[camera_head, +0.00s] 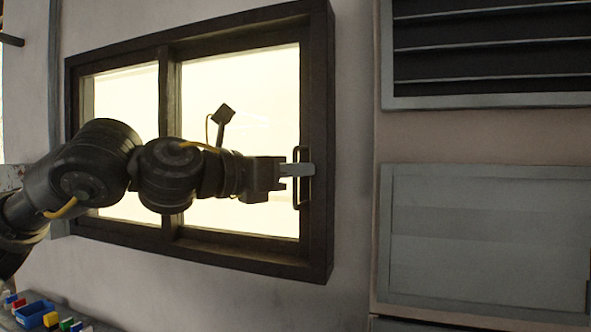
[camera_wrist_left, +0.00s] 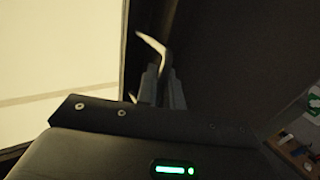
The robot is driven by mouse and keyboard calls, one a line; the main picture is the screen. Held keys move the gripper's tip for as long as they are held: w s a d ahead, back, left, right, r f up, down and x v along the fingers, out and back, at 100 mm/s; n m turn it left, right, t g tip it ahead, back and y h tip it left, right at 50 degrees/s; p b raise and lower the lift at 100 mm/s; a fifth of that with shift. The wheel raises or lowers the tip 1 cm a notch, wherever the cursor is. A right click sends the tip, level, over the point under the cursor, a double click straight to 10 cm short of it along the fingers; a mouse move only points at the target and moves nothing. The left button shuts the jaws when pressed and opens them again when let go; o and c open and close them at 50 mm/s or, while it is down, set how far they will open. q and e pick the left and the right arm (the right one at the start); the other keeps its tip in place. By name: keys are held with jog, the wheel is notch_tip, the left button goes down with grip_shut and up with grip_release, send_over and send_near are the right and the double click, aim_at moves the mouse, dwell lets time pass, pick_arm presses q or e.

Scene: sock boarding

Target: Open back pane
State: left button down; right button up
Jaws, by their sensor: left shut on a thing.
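A dark-framed window with two bright panes (camera_head: 240,90) is set in the wall in the head view. A vertical bar handle (camera_head: 304,192) sits on the right edge of its right pane. My left arm reaches across the window, and my left gripper (camera_head: 297,170) is shut on the handle, around its middle. In the left wrist view the fingers (camera_wrist_left: 160,88) close together at the handle, a pale curved part of which shows above them. The bright glass (camera_wrist_left: 60,70) fills the left of that view. My right gripper is not seen.
A grey louvred vent (camera_head: 490,55) and a grey panel (camera_head: 480,240) are on the wall to the right. A blue bin (camera_head: 35,313) with small coloured items beside it lies at the bottom left. The wall between window and panels is bare.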

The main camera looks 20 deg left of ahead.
pick_arm(q)
jog(key=shift+a, duration=0.1)
jog(key=w+a+b, duration=0.1)
jog(key=a, duration=1.8)
jog(key=shift+b, duration=0.35)
jog(key=shift+w+r, duration=0.1)
jog(key=c, duration=1.6)
grip_release()
jog(key=shift+d, duration=0.1)
jog(key=shift+c, duration=0.2)
